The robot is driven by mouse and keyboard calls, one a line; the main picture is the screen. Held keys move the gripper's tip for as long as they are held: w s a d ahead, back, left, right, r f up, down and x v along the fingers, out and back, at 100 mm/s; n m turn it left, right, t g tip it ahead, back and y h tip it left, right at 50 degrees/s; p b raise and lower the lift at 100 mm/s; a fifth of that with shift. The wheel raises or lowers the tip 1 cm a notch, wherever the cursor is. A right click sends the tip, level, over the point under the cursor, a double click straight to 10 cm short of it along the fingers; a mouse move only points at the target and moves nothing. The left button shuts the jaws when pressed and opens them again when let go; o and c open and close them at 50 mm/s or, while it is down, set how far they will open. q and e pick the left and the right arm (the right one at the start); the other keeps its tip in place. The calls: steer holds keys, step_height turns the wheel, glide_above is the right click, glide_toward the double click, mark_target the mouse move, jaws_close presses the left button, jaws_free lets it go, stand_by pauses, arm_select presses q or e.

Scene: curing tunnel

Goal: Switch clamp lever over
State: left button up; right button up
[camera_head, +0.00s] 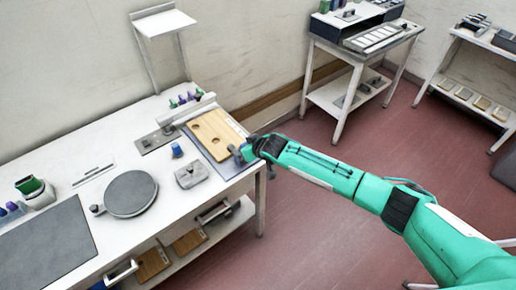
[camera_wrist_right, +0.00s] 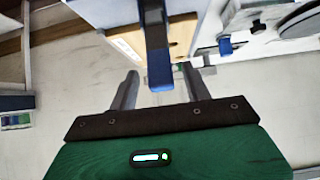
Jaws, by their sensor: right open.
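A wooden board (camera_head: 214,134) with round holes lies on a blue-grey mat at the right end of the white bench. Its light wood also shows in the right wrist view (camera_wrist_right: 182,32). My right gripper (camera_head: 238,153) is at the board's right end, by the bench edge. In the right wrist view, my right gripper (camera_wrist_right: 158,82) is open, with its two grey fingers apart. A grey lever with a blue end (camera_wrist_right: 160,77), apparently the clamp lever, shows between the fingers. I cannot tell whether either finger touches it. In the head view the gripper largely hides it. My left gripper is not in view.
A small blue piece (camera_head: 177,150) and a grey block (camera_head: 190,175) stand left of the board. A round grey plate (camera_head: 131,194) and a dark mat (camera_head: 48,247) lie further left. A second bench (camera_head: 362,42) stands at the back; red floor is open between.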

steer(key=b+v, duration=0.2)
steer(key=v, duration=0.7)
steer(key=shift+d, duration=0.1)
stand_by(0.3)
